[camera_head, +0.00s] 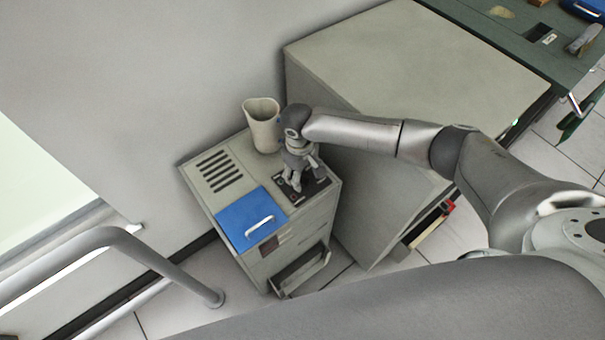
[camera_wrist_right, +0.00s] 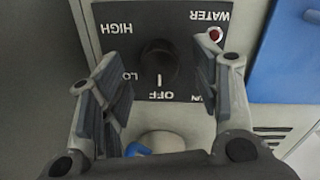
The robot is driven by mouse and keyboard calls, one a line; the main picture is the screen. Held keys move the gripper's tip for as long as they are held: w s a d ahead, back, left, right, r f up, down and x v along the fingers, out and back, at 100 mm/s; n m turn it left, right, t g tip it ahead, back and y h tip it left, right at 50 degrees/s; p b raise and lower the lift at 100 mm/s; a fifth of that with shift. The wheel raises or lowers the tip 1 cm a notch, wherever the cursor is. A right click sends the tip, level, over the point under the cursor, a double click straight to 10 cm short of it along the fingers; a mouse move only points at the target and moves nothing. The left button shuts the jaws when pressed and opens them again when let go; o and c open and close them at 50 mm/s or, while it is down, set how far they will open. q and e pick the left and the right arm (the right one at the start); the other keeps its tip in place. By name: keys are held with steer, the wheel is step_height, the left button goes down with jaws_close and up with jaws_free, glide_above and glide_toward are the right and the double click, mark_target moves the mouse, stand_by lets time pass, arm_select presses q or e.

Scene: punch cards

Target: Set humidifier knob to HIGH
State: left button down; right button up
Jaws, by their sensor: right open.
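The grey humidifier (camera_head: 238,165) stands by the wall, with a blue lid and a small black control panel (camera_head: 318,187) on top. In the right wrist view the panel (camera_wrist_right: 112,12) shows upside down, with HIGH, LO, OFF and WATER labels and a red light. Its round black knob (camera_wrist_right: 160,62) has a white mark pointing toward OFF. My right gripper (camera_head: 304,184) reaches down over the panel. In the wrist view its open fingers (camera_wrist_right: 163,78) lie on both sides of the knob, apparently apart from it. My left gripper is out of view.
A beige pitcher (camera_head: 262,126) stands on the humidifier behind my gripper. A blue lid with a handle (camera_head: 250,217) and slotted vents (camera_head: 219,171) are to the left. A large grey cabinet (camera_head: 410,60) stands close on the right. A metal rail (camera_head: 130,245) is at lower left.

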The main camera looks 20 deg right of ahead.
steer(key=shift+f, duration=0.75)
